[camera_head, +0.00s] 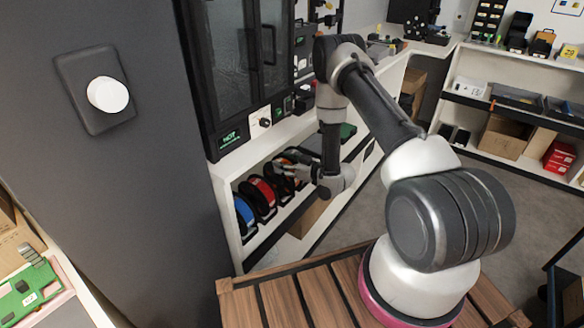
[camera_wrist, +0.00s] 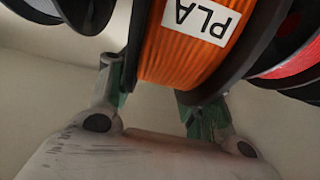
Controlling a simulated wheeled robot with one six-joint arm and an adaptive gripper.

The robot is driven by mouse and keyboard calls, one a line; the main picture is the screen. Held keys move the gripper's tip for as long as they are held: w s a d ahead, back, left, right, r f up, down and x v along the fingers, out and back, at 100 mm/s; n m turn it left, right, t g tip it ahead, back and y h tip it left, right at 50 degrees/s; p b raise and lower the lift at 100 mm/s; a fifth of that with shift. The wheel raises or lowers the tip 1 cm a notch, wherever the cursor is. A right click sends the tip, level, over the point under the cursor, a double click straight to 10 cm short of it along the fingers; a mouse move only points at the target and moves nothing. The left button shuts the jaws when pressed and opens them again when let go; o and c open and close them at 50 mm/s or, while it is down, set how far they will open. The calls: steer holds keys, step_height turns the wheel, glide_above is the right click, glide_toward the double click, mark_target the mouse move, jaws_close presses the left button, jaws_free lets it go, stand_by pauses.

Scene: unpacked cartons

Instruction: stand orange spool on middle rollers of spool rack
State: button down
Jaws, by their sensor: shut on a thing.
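The orange spool (camera_wrist: 180,55), with black flanges and a white "PLA" label, fills the upper middle of the wrist view. My gripper (camera_wrist: 155,88) is shut on it, with a green-padded finger at each side near its rim. In the head view my gripper (camera_head: 298,172) reaches into the shelf among the row of spools, and the orange spool there is mostly hidden. The red spool (camera_wrist: 292,62) is close on the right in the wrist view and a dark spool (camera_wrist: 85,12) on the left. I cannot make out the rack's rollers or whether the orange spool touches them.
In the head view a blue spool (camera_head: 244,214) and the red spool (camera_head: 263,192) stand nearer on the same shelf (camera_head: 284,213). A dark glass-doored cabinet (camera_head: 240,60) stands above the shelf. Open floor lies to the right.

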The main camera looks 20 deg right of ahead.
mark_target(278, 160)
steer(key=x, duration=0.3)
steer(key=shift+w+a+r, duration=0.1)
steer(key=shift+r, duration=0.2)
steer(key=shift+f, duration=1.55)
steer(key=c, duration=0.6)
jaws_free()
steer(key=shift+f, duration=0.1)
steer(key=v, duration=1.2)
